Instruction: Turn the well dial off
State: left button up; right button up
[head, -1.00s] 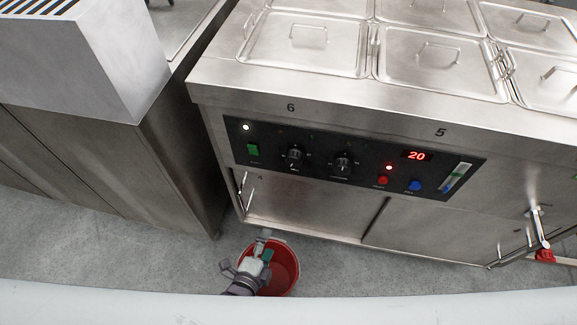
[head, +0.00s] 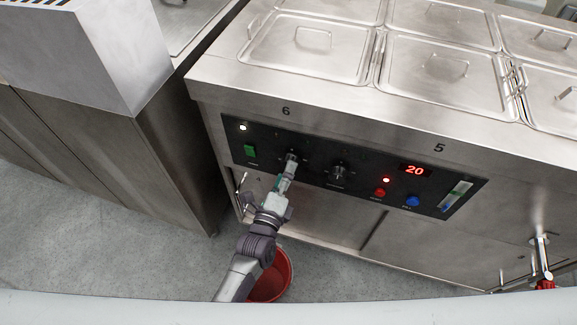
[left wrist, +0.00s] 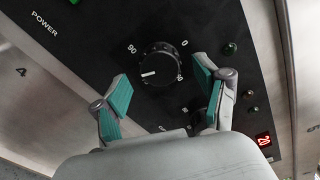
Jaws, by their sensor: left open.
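The black control panel (head: 440,185) is on the front of the steel unit. A black dial (head: 292,156) on its left half has my left gripper (head: 285,180) just in front of it. In the left wrist view the dial (left wrist: 160,65) shows a white pointer line toward the lower left, away from the 0 mark at upper right. My left gripper (left wrist: 161,74) is open, its teal-padded fingers either side of the dial; contact cannot be told. A second dial (head: 338,173) is to the right. My right gripper is not in view.
A green power switch (head: 250,151), a red button (head: 380,193) and a blue button (head: 412,201) are on the panel. A red bucket (head: 283,272) stands on the floor under my left arm. A tap (head: 541,262) sticks out at right. Lidded pans (head: 310,55) cover the top.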

pick_arm(q)
jog(key=shift+x, duration=1.3)
jog(key=c, duration=1.2)
